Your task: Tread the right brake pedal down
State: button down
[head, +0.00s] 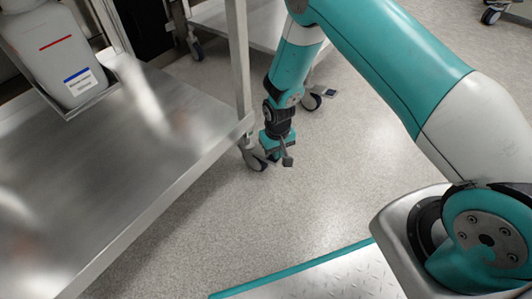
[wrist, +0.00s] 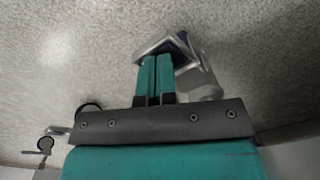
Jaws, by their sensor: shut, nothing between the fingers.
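The brake pedal (head: 288,161) is a small grey metal lever at the caster (head: 257,161) under the near right leg of the steel table. In the wrist view the pedal (wrist: 181,45) shows as a metal frame with a dark pad, just beyond my fingertips. My gripper (head: 274,155) points down beside this caster, low above the floor. In the wrist view my gripper (wrist: 156,62) has its two teal fingers together and empty. The fingertips overlap the pedal in this view; I cannot tell whether they touch it. The fingers hide part of the pedal.
The steel table (head: 150,165) fills the left, with a grey container (head: 58,50) on it. Its leg (head: 240,60) stands close to my gripper. Another caster (head: 311,102) with a pedal (head: 329,93) stands behind my arm. The speckled floor (head: 235,225) in front is clear.

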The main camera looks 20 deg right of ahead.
jog(key=shift+f+b, duration=0.45)
jog(key=shift+f, duration=0.5)
notch_tip(320, 180, up, 8)
jog(key=p, duration=0.7)
jog(key=shift+r, duration=0.1)
